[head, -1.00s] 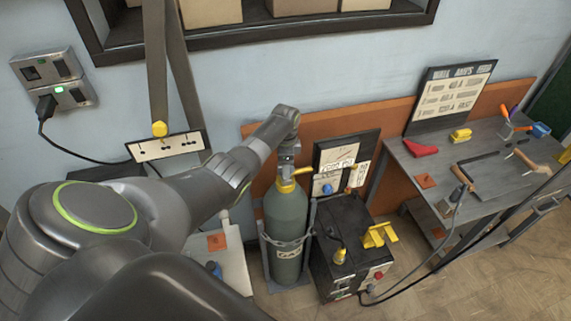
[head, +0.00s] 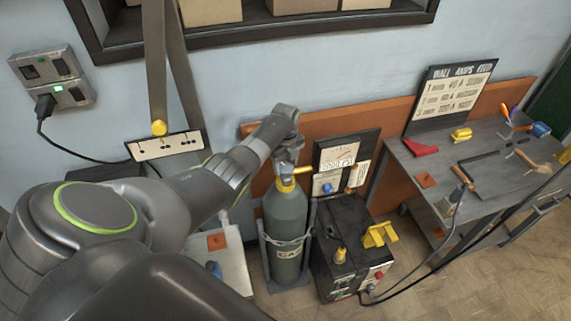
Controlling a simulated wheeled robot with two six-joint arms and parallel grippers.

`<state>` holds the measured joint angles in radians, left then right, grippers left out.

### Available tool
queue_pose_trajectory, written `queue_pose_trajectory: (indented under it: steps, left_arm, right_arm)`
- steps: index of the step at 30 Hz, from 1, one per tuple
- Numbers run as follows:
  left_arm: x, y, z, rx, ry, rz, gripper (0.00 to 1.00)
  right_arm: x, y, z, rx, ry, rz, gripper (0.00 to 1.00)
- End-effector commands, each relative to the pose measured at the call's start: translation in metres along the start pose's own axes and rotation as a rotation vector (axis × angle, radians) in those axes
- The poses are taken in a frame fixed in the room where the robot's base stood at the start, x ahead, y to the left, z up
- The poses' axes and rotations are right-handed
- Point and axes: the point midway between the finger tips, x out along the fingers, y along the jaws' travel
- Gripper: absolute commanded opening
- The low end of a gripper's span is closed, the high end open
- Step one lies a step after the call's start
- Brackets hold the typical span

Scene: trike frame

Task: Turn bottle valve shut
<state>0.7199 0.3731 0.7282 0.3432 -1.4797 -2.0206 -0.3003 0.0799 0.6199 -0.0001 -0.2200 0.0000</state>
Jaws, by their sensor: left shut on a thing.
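A grey-green gas bottle (head: 286,217) stands upright in a dark rack with a chain around it. Its neck (head: 285,185) has a yellow collar. My left arm reaches in from the left, and my left gripper (head: 286,166) is at the top of the bottle, shut on the bottle valve there. The valve itself is mostly hidden by the gripper. A short yellow piece (head: 303,170) sticks out to the right of the gripper. My right gripper is not in view.
A black welding machine (head: 345,240) with a yellow bracket (head: 379,235) stands right of the bottle. A grey workbench (head: 440,165) with tools is further right. A small light table (head: 225,262) is at the left. A dark shelf (head: 260,30) hangs above.

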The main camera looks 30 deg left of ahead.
Motion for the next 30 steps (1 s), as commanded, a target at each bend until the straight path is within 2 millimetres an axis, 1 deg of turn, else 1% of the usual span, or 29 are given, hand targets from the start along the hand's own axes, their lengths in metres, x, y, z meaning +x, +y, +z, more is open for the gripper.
queue_pose_trajectory:
  steps: [6,15,21,30]
  left_arm:
    - [-0.0024,-0.0021,0.0011,0.176,-0.004,-0.006,0.29]
    - [-0.0028,-0.0023,0.0012,0.334,-0.005,-0.007,0.29]
    - [-0.0030,-0.0023,0.0012,0.381,-0.006,-0.006,0.29]
    - [-0.0032,-0.0023,0.0013,0.394,-0.006,-0.006,0.29]
  right_arm:
    - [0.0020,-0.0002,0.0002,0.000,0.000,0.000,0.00]
    - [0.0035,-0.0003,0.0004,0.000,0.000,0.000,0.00]
    - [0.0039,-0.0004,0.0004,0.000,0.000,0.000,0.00]
    - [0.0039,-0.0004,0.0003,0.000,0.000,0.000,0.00]
